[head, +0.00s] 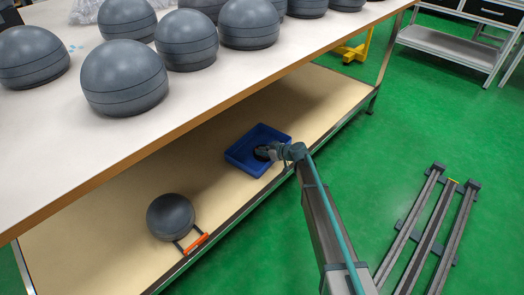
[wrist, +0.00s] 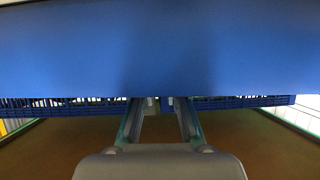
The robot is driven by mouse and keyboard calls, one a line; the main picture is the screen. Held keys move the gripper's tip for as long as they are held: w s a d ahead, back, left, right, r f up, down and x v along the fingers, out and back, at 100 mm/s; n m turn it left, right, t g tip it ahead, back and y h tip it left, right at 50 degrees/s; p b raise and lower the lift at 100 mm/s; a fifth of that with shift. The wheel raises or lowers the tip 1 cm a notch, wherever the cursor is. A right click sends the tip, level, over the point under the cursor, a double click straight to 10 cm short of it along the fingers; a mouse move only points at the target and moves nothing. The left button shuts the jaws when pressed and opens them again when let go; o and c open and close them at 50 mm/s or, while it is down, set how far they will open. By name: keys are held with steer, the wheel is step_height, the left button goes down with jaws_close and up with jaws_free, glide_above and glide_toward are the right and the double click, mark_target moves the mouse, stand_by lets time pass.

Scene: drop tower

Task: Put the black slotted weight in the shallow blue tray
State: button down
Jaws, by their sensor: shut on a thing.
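The shallow blue tray (head: 239,158) lies on the lower shelf of the bench, right of its middle. I cannot tell whether the weight touches the tray floor. In the wrist view a wide blue surface (wrist: 160,45) fills the upper part, and my gripper's fingers (wrist: 160,110) point towards it. The weight cannot be made out there.
The bench top (head: 40,130) overhangs this shelf and carries several dark domes (head: 125,78). Bare shelf surrounds the tray.

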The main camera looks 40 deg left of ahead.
stand_by(0.3)
steer(key=c, duration=1.2)
jaws_free()
